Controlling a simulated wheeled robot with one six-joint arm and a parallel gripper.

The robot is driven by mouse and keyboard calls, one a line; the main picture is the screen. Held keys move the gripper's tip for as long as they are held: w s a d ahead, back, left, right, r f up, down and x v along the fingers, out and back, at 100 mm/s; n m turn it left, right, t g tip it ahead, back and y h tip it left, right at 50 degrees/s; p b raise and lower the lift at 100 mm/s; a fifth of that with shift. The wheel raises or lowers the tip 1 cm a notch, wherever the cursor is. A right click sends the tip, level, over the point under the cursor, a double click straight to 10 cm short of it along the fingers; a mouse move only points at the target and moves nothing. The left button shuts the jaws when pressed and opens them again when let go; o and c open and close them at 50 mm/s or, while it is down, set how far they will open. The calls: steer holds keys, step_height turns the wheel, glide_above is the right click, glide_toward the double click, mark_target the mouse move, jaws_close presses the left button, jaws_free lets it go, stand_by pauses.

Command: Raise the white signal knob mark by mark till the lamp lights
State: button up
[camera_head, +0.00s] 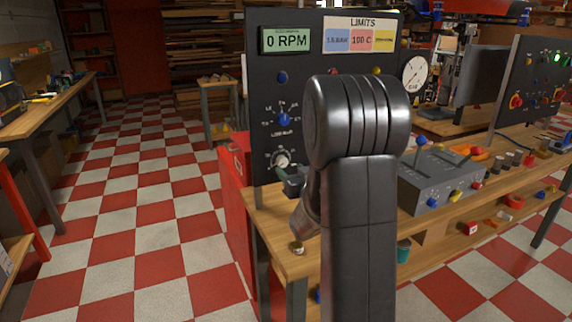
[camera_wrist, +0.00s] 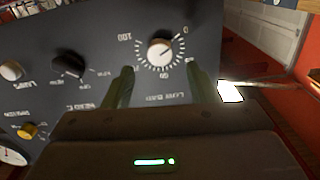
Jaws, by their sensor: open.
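A white round knob (camera_wrist: 160,51) with a printed scale around it sits on the dark panel (camera_wrist: 90,25) in the wrist view. Its pointer line aims up and right, toward the 0 end. The knob also shows in the head view (camera_head: 281,158), low on the upright black panel (camera_head: 265,85). My gripper (camera_wrist: 160,75) is open and empty; its two fingers stand apart on either side of the knob, just below it in the picture. Contact cannot be told. In the head view my gripper is mostly hidden behind my arm. I cannot tell which lamp is meant.
A second white knob (camera_wrist: 11,70), a black knob (camera_wrist: 68,66) and a yellow knob (camera_wrist: 27,131) are on the same panel. The display (camera_head: 286,40) reads 0 RPM. A green light (camera_head: 557,58) glows on another panel. A grey control box (camera_head: 440,180) stands on the bench.

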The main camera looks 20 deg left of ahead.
mark_target(284, 163)
steer(key=shift+x, duration=2.35)
steer(key=c, duration=1)
